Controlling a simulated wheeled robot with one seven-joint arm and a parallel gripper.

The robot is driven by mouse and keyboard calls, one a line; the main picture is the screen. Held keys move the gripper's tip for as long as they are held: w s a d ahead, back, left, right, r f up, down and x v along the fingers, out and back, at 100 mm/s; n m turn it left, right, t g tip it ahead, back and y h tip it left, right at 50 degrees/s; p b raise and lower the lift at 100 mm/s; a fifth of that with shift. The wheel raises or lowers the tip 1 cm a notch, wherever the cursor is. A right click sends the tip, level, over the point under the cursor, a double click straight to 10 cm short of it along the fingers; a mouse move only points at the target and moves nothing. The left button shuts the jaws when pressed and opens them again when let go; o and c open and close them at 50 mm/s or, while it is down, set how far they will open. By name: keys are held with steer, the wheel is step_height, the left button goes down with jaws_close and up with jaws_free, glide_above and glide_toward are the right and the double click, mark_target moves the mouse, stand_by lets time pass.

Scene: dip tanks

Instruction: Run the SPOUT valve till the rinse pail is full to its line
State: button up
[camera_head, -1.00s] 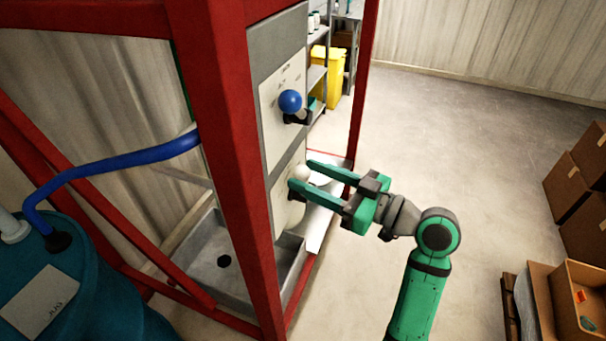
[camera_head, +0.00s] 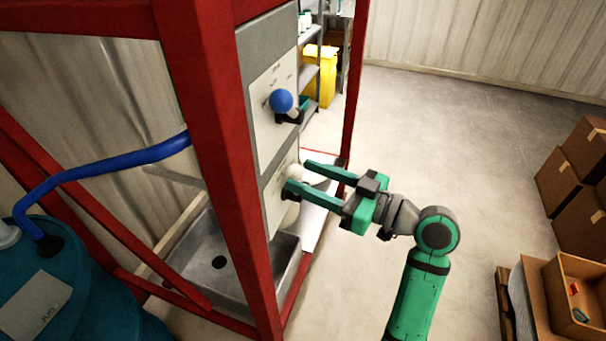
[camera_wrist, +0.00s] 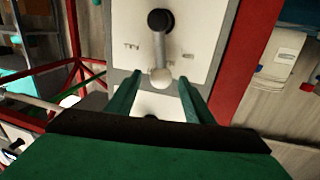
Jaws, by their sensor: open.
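A grey panel on a red frame carries two levers on pale plates. The upper one has a blue ball knob (camera_head: 281,100); the lower one has a white ball knob (camera_head: 294,173). My gripper (camera_head: 297,175) is open, its green fingers on either side of the white knob near their tips. In the wrist view the white knob (camera_wrist: 161,78) hangs on a short grey lever from a black pivot (camera_wrist: 160,20), between the finger ends, with gaps on both sides. The plate lettering is too small to read, so I cannot tell which lever is SPOUT. I cannot make out the rinse pail.
A red frame post (camera_head: 220,170) stands left of the panel. A grey basin (camera_head: 240,250) with a dark drain sits low behind it. A teal barrel (camera_head: 85,300) with a blue hose (camera_head: 100,170) is at left. Cardboard boxes (camera_head: 575,185) stand at right. The middle floor is clear.

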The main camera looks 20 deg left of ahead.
steer(key=v, duration=1)
steer(key=shift+d, duration=0.15)
